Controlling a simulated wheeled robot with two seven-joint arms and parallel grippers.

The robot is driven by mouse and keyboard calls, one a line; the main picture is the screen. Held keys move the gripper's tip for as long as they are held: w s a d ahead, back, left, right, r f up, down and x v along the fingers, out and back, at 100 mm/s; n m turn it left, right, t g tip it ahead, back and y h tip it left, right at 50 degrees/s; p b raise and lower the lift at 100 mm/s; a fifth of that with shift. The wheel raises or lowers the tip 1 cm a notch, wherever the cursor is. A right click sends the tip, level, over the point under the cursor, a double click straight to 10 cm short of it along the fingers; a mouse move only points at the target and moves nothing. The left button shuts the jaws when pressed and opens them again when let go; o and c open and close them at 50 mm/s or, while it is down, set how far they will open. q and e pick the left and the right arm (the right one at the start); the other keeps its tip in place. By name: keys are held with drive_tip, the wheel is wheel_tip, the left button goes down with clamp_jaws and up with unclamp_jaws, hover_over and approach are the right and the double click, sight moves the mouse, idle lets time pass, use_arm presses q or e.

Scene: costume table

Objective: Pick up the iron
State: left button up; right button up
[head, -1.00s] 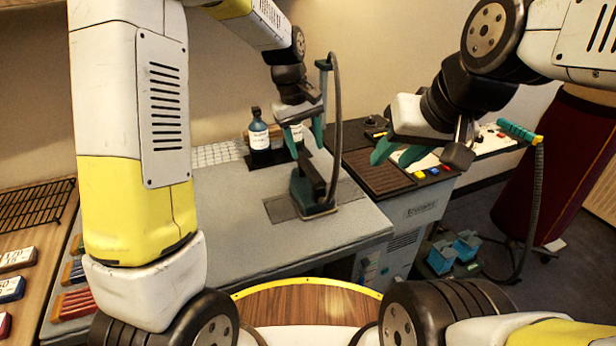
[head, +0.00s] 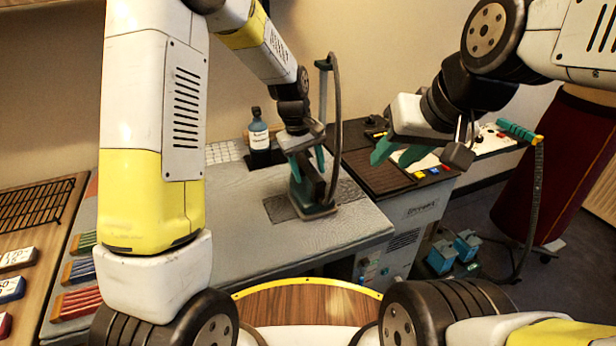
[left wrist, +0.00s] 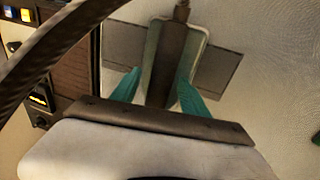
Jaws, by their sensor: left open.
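The iron (head: 318,209) stands on a dark rest plate (head: 281,208) on the grey ironing table, a dark hose rising behind it. In the left wrist view the iron (left wrist: 172,60) shows from above, with a dark handle and a green body. My left gripper (head: 309,172) is open just above the iron. In the left wrist view its teal fingertips (left wrist: 155,88) lie on either side of the iron's handle, apart from each other. The gripper partly hides the iron's top in the head view. My right gripper (head: 392,156) is off to the right, its teal fingers apart and empty.
A control unit (head: 378,160) with coloured buttons is to the right. The hose (head: 338,130) arches close beside my left gripper. The grey table's front (head: 270,245) is clear.

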use_arm(q)
drive_tip(key=shift+f, duration=0.25)
drive_tip(key=shift+c, duration=0.4)
clamp_jaws()
idle(1.2)
